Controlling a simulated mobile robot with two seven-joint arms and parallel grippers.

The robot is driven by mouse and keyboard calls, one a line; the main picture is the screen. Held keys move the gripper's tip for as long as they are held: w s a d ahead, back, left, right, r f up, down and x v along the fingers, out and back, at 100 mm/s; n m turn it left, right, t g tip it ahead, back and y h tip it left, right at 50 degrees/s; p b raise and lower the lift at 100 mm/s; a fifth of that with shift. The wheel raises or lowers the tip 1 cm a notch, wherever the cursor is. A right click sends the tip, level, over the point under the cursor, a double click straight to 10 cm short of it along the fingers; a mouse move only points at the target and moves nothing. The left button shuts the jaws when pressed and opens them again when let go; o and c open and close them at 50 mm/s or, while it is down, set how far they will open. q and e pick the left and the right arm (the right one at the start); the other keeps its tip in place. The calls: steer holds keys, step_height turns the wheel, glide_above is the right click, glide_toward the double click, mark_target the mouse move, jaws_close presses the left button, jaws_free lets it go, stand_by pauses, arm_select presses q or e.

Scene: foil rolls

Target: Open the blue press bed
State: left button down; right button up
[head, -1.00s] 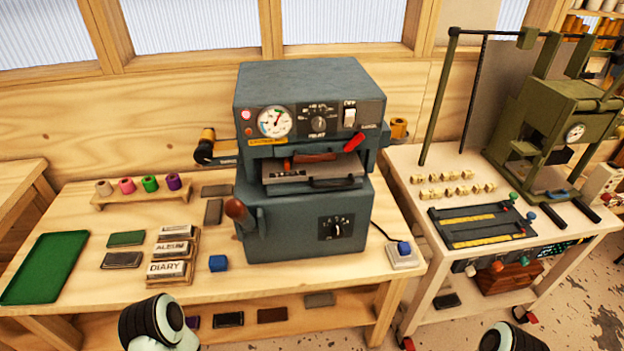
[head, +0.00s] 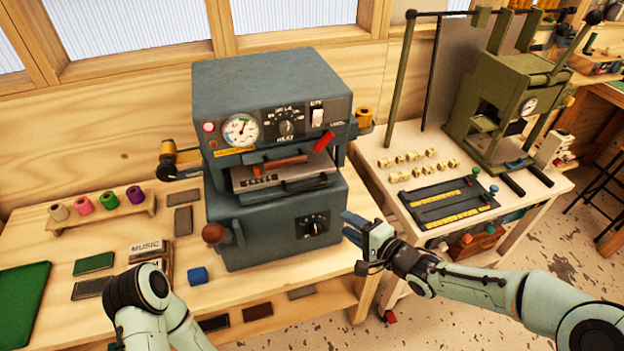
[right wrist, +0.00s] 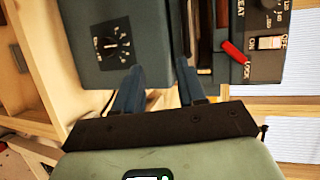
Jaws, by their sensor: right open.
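The blue-grey press (head: 270,90) stands on the wooden bench. Its bed (head: 265,178) sits in the slot at mid-height, with a dark handle (head: 306,184) on its front. A red lever (head: 323,141) is above the slot's right end; it also shows in the right wrist view (right wrist: 235,53). My right gripper (head: 352,226) is open and empty at the right of the press's lower body, below and right of the bed handle. In the right wrist view its two blue fingers (right wrist: 158,82) point toward the press front, apart. My left arm shows at bottom left, but its gripper is not visible.
A brown-knobbed lever (head: 213,233) sticks out at the press's lower left. A blue cube (head: 197,276) and type blocks (head: 145,248) lie left of it. A cart (head: 480,232) with a green press (head: 505,105) stands to the right.

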mark_target(308, 188)
steer(key=shift+y, duration=0.4)
steer(key=w+a, duration=0.3)
steer(key=w+a+r, duration=0.1)
steer(key=w+a, duration=0.1)
steer(key=w, duration=0.1)
steer(key=w+a+b, duration=0.1)
steer(key=w+a, duration=0.2)
steer(key=shift+w+a+r, duration=0.25)
steer(key=shift+a+r, duration=0.1)
steer(key=shift+w+a+f, duration=0.15)
steer(key=shift+w+a, duration=0.15)
steer(key=shift+w, duration=0.1)
arm_select(q)
steer(key=shift+s+f, duration=0.35)
steer(key=shift+f, duration=0.15)
arm_select(e)
jaws_close()
